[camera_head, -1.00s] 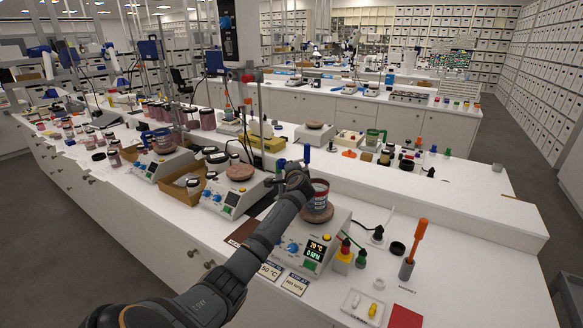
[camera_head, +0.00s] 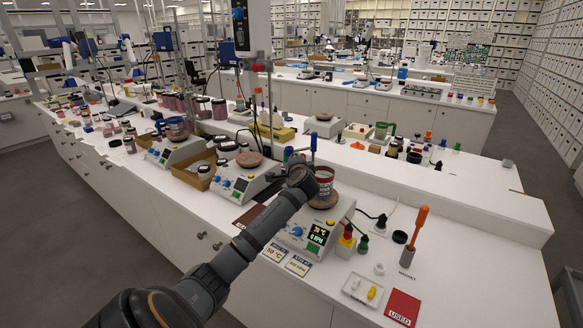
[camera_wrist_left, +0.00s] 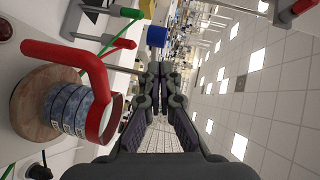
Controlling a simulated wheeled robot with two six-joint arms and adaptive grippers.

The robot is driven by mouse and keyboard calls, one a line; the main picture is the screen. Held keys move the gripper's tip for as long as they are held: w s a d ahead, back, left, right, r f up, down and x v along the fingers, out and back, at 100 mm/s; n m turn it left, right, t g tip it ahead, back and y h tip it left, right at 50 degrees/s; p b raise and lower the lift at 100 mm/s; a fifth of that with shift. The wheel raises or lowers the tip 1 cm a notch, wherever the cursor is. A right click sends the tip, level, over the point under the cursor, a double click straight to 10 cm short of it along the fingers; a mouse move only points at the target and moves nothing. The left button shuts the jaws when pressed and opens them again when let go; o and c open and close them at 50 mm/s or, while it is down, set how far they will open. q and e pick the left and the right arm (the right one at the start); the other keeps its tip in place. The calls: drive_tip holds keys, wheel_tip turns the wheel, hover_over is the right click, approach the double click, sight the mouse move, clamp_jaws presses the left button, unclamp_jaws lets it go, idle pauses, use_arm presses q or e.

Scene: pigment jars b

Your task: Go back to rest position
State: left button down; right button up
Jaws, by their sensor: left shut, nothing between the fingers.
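My left arm comes in from the lower left in the head view. Its gripper (camera_head: 299,170) is at the left side of a red-rimmed mug (camera_head: 325,178). The mug stands upright on the round brown top of a white stirring hotplate (camera_head: 304,228). In the left wrist view the gripper's fingers (camera_wrist_left: 160,76) are shut with nothing between them. The mug (camera_wrist_left: 70,108) is there to the left, its red handle (camera_wrist_left: 72,55) beside the fingers and apart from them. My right gripper is in neither view.
Two more hotplates (camera_head: 240,185) stand left along the bench. On the right are an orange-handled tool (camera_head: 417,226) in a holder, a small white tray (camera_head: 362,289) and a red card (camera_head: 402,307). Bare white bench top (camera_head: 460,270) lies to the far right.

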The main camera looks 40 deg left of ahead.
use_arm(q)
drive_tip(key=s+d+f+n+g+h, duration=0.1)
drive_tip(key=s+d+f+h, duration=0.2)
drive_tip(key=s+d+f, duration=0.55)
drive_tip(key=s+d+f+n+g+h, duration=0.1)
drive_tip(key=s+d+f+g+h, duration=0.15)
drive_tip(key=s+d+f, duration=0.6)
drive_tip(key=s+d+f+n+g+h, duration=0.25)
drive_tip(key=s+d+f, duration=0.25)
drive_tip(key=s+d, duration=0.25)
drive_tip(key=s+d+f+n+g+h, duration=0.1)
drive_tip(key=s+d+f+h, duration=0.2)
drive_tip(key=s+d+f, duration=0.35)
drive_tip(key=s+a+f+g+b, duration=0.1)
drive_tip(key=s+f, duration=0.1)
drive_tip(key=f, duration=1.1)
drive_tip(key=s+a+f, duration=0.1)
drive_tip(key=s+f, duration=0.1)
drive_tip(key=f, duration=1.2)
drive_tip(key=s+f+g, duration=0.1)
drive_tip(key=s+f, duration=1.3)
drive_tip(key=s, duration=0.3)
drive_tip(key=shift+a+f, duration=0.2)
drive_tip(key=shift+a, duration=0.2)
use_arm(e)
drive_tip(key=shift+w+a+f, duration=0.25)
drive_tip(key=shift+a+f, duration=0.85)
